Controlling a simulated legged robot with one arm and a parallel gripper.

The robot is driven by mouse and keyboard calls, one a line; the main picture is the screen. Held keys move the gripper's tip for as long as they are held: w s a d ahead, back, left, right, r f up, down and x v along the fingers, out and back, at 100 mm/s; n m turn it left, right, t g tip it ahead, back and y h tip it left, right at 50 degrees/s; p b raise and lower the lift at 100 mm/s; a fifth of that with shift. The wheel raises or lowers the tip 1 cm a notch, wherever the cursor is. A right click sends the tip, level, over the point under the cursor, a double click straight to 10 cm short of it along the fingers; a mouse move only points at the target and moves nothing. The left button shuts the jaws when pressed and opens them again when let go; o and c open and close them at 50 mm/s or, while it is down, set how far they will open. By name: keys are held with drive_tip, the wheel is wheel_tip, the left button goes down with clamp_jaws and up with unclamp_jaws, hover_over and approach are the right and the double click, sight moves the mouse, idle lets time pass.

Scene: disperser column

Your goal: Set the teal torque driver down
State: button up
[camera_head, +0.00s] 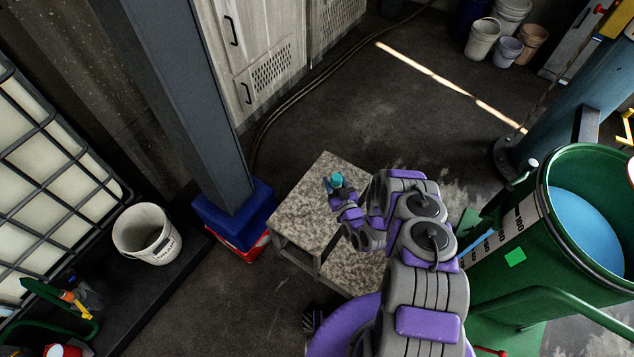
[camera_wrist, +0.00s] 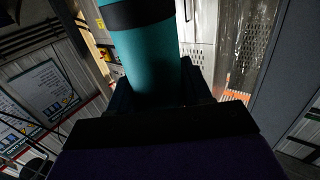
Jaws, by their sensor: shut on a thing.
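The teal torque driver (camera_head: 336,180) shows as a small teal end above a pale speckled table top (camera_head: 308,197) in the head view. My gripper (camera_head: 334,189) is shut on it, over the table top. In the wrist view the driver (camera_wrist: 148,62) is a large teal cylinder with a black band, rising between the dark jaws. The gripper hides its lower part. I cannot tell whether the driver touches the table top.
A blue-and-red base with a grey column (camera_head: 190,100) stands left of the table. A green vessel with blue contents (camera_head: 585,215) stands close on the right. A white bucket (camera_head: 147,234) is at the left. The table top around the gripper looks bare.

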drive_tip(key=w+a+f+b, duration=0.2)
drive_tip(key=w+a+f, duration=0.1)
drive_tip(key=a, duration=0.3)
drive_tip(key=shift+w+a+f, duration=0.25)
drive_tip(key=shift+f, duration=0.35)
drive_tip(key=o, duration=1.2)
drive_tip(key=shift+v, duration=6.05)
drive_tip(key=shift+a, duration=0.1)
